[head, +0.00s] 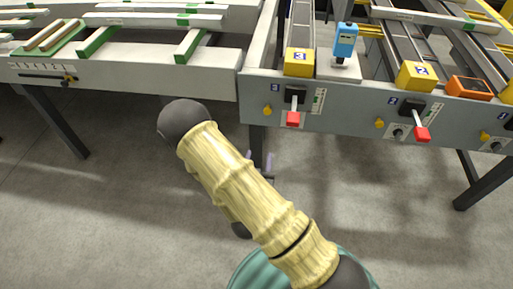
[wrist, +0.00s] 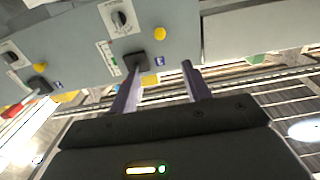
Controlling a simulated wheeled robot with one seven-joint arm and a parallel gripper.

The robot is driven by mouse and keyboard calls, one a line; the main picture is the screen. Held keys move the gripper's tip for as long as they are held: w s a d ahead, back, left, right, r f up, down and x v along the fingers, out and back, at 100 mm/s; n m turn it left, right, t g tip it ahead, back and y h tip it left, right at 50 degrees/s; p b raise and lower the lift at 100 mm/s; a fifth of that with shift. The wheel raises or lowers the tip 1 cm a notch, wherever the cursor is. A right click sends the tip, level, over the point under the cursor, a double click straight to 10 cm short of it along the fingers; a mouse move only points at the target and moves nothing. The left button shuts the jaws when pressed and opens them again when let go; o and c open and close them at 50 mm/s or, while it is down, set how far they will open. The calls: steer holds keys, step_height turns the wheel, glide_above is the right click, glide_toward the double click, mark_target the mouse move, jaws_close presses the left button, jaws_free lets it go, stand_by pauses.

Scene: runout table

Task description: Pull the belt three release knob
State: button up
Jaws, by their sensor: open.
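The belt three panel carries a small yellow round knob (head: 267,110), left of a black lever box (head: 296,95) with a red-ended lever (head: 293,118). A yellow block marked 3 (head: 298,62) sits above. My gripper (head: 259,158) is open and empty, below the knob in the head view, its purple fingers mostly hidden behind my arm. In the wrist view, which looks upside down, the yellow knob (wrist: 160,34) lies beyond the gap between the fingertips (wrist: 161,68), apart from them. The left finger overlaps the lever box edge there. The lever's red end is hidden.
Belt two's panel, right of it, has its own yellow knob (head: 379,123), black dial (head: 398,133) and red-ended lever (head: 422,133). A blue device (head: 345,40) stands between the belts. A light table (head: 150,78) adjoins on the left. Open floor lies in front.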

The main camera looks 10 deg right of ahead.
steer(key=s+d+r+n+g+y, duration=0.4)
steer(key=s+d+r+g+y, duration=0.2)
steer(key=s+r+g, duration=0.65)
step_height(320, 180, up, 29)
steer(key=w+g+p, duration=0.1)
steer(key=g+p, duration=0.1)
steer(key=p, duration=2.9)
steer(key=shift+w+d+r, duration=0.15)
steer(key=shift+w+r, duration=0.05)
